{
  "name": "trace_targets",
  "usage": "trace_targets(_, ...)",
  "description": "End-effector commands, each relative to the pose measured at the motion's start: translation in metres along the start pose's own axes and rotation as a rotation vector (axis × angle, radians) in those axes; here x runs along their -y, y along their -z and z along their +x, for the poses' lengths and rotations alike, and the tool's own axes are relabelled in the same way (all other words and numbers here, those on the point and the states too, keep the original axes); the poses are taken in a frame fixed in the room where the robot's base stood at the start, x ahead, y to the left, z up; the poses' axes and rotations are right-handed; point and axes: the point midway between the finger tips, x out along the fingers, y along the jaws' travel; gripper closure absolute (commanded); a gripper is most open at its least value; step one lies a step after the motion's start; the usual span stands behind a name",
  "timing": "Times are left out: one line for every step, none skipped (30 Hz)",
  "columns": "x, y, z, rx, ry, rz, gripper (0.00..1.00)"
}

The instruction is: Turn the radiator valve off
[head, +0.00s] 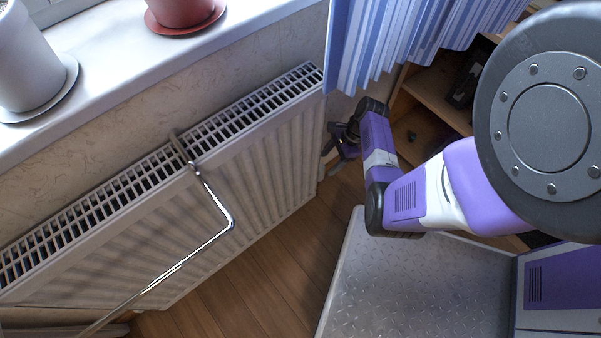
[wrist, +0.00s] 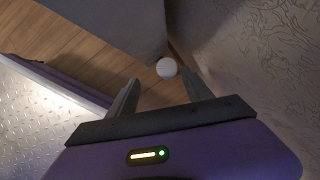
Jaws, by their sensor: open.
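A white round knob (wrist: 167,68), which looks like the radiator valve, shows in the wrist view near the wall. My gripper (wrist: 159,77) is open, and the knob appears between and just beyond its fingertips, closer to the right finger. I see no contact, though the exact depth is hard to tell. In the head view my gripper (head: 341,150) is low beside the right end of the white radiator (head: 255,165). The valve cannot be made out in that view.
A chrome rod (head: 215,205) lies across the radiator's top and front. A striped curtain (head: 400,40) hangs above my arm, near wooden shelves (head: 440,80). Potted plants stand on the windowsill (head: 110,65). Wooden floor (head: 260,275) shows below. The patterned wall (wrist: 250,60) is close at right.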

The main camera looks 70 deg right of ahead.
Motion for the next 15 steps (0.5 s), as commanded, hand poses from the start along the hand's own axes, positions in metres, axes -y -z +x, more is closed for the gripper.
trace_targets(0.006,0.003,-0.003,-0.016,0.020,0.010,0.41)
trace_targets(0.009,0.005,-0.004,-0.025,0.029,0.020,0.41)
trace_targets(0.010,0.007,-0.004,-0.031,0.036,0.030,0.41)
trace_targets(0.011,0.007,-0.003,-0.033,0.038,0.036,0.41)
trace_targets(0.011,0.007,-0.001,-0.033,0.039,0.041,0.41)
trace_targets(0.011,0.008,0.001,-0.033,0.040,0.045,0.41)
trace_targets(0.011,0.008,0.004,-0.032,0.039,0.047,0.41)
trace_targets(0.011,0.008,0.008,-0.032,0.039,0.047,0.41)
trace_targets(0.011,0.008,0.013,-0.031,0.038,0.047,0.41)
trace_targets(0.011,0.009,0.017,-0.031,0.038,0.047,0.41)
trace_targets(0.011,0.009,0.022,-0.031,0.037,0.047,0.41)
trace_targets(0.011,0.009,0.029,-0.031,0.037,0.046,0.41)
trace_targets(0.012,0.009,0.034,-0.031,0.037,0.046,0.41)
trace_targets(0.012,0.009,0.039,-0.030,0.037,0.045,0.41)
trace_targets(0.012,0.010,0.045,-0.030,0.037,0.045,0.41)
